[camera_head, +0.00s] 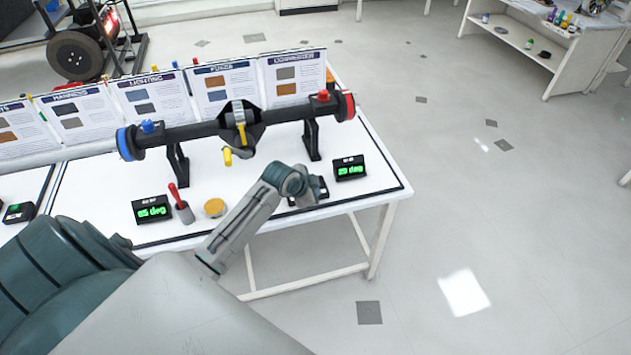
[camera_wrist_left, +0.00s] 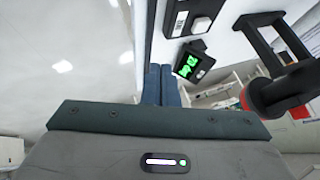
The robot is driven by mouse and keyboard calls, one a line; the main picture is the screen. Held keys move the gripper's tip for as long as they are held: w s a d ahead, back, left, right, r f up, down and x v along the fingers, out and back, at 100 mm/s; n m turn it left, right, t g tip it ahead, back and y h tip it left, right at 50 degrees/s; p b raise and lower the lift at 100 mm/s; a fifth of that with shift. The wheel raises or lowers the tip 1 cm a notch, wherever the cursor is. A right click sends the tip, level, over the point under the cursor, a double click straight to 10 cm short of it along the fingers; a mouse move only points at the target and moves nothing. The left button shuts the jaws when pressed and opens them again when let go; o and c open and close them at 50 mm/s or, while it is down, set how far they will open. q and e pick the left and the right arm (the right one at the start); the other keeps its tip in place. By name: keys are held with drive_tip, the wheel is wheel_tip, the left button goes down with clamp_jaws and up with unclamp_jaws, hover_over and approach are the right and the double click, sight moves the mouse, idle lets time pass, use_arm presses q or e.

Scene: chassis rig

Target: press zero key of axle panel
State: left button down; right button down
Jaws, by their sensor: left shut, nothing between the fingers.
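A small black panel (camera_head: 322,189) with keys lies on the white table, partly hidden behind my left wrist in the head view. The left wrist view shows a black panel (camera_wrist_left: 197,14) with a pale key and a barcode label. A black display box (camera_head: 349,168) with green digits stands beside it, also seen in the left wrist view (camera_wrist_left: 188,64). My left gripper (camera_wrist_left: 161,68) is shut and empty; its fingertips appear near the table edge, apart from the panel in the picture. Their height is unclear. The head view hides the fingers. My right gripper is not in view.
A black axle (camera_head: 190,132) with blue and red ends rests on stands behind the panel. A second display (camera_head: 151,209), a red-handled tool (camera_head: 180,203) and a yellow disc (camera_head: 215,208) are on the left. Upright boards (camera_head: 227,86) line the table's back.

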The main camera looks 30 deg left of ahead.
use_arm(q)
drive_tip(key=w+a+r, duration=0.2)
drive_tip(key=w+a, duration=0.1)
drive_tip(key=w, duration=0.1)
drive_tip(key=w+a+r+m+t, duration=0.1)
drive_tip(key=w+a+r, duration=0.1)
drive_tip(key=w+a, duration=0.1)
drive_tip(key=shift+w+a+r+t, duration=0.15)
drive_tip(key=shift+w+t, duration=0.15)
drive_tip(key=shift+w, duration=0.6)
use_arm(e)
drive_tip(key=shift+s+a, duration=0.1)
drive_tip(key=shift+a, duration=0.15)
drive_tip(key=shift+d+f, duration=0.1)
